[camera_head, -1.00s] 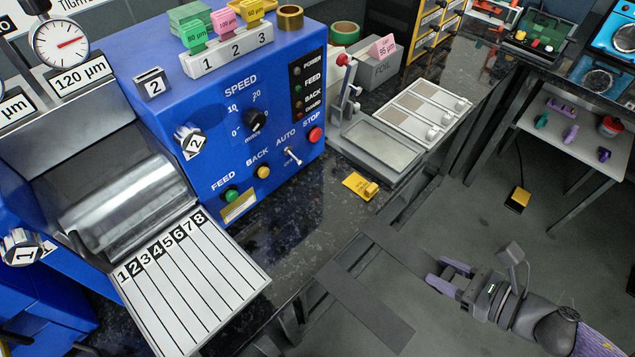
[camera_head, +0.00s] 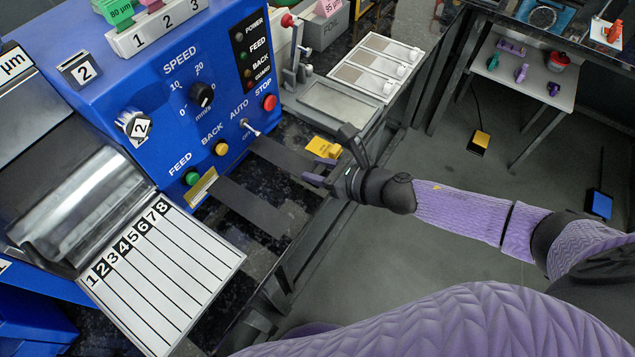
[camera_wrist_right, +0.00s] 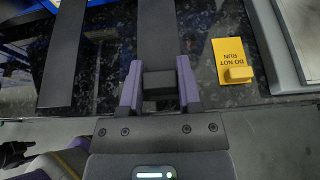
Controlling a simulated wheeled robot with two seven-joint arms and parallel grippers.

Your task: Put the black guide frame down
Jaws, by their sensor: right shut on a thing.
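The black guide frame shows in the head view as two flat dark bars, a near bar (camera_head: 250,206) and a far bar (camera_head: 283,157). They lie over the dark speckled counter, in front of the blue machine's control panel. My right gripper (camera_head: 318,171) is shut on the frame at the far bar's right end. In the right wrist view, the purple fingers (camera_wrist_right: 159,88) close on a small black block at the end of one bar (camera_wrist_right: 157,35); the other bar (camera_wrist_right: 63,55) runs parallel at left. I cannot tell whether the frame touches the counter. My left gripper is out of view.
The blue machine (camera_head: 215,65) with its roller and numbered white board (camera_head: 170,275) stands at left. A yellow "DO NOT RUN" tag (camera_wrist_right: 228,58) lies on the counter close beside the gripper. A grey press plate (camera_head: 338,103) and sample tray stand behind.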

